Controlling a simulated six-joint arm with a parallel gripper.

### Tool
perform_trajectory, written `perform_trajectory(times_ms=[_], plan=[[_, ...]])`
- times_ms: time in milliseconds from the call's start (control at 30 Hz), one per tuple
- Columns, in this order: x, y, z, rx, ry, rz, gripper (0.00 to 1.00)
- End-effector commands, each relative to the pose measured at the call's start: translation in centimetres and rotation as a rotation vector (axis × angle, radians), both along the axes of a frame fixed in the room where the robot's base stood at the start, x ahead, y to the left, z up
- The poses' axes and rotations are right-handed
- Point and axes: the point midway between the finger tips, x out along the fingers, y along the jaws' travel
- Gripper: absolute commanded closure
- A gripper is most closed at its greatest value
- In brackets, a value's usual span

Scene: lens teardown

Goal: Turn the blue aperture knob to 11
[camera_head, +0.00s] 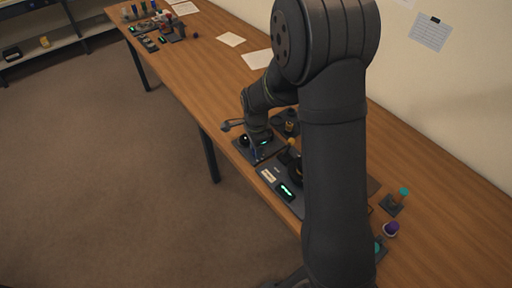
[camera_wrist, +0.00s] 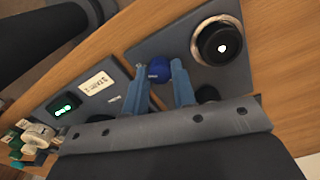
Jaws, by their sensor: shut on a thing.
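The blue knob (camera_wrist: 159,70) shows in the wrist view as a small round dark-blue cap on a dark grey panel (camera_wrist: 145,48). My gripper (camera_wrist: 160,74) has its two blue-grey fingers on either side of the knob, shut on it. Any pointer or scale marks at the knob are hidden or too small to read. A small screen with green characters (camera_wrist: 63,107) and a white label (camera_wrist: 97,83) sit to its left; I cannot read them surely. In the head view my gripper is low over the panels, largely hidden by my arm.
A round black part with a bright white centre (camera_wrist: 218,44) stands right of the knob. In the head view, a teal-topped part (camera_head: 403,192) and a purple part (camera_head: 391,229) stand at the right. White papers (camera_head: 231,39) lie farther back on the wooden table (camera_head: 190,62), with bare wood around them.

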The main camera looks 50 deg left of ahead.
Motion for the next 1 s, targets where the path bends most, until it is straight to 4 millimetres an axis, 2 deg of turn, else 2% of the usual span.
perform_trajectory(times_ms=[333, 367, 467, 800, 867, 1000], plan=[[0.0, 0.0, 0.0, 0.001, 0.0, -0.004, 0.99], [0.0, 0.0, 0.0, 0.001, 0.0, -0.004, 0.74], [0.0, 0.0, 0.0, 0.001, 0.0, -0.003, 0.54], [0.0, 0.0, 0.3, 0.001, 0.0, -0.002, 0.54], [0.0, 0.1, 0.7, 0.003, -0.001, -0.002, 0.54], [0.1, 0.1, 2.9, 0.006, -0.002, -0.002, 0.54]])
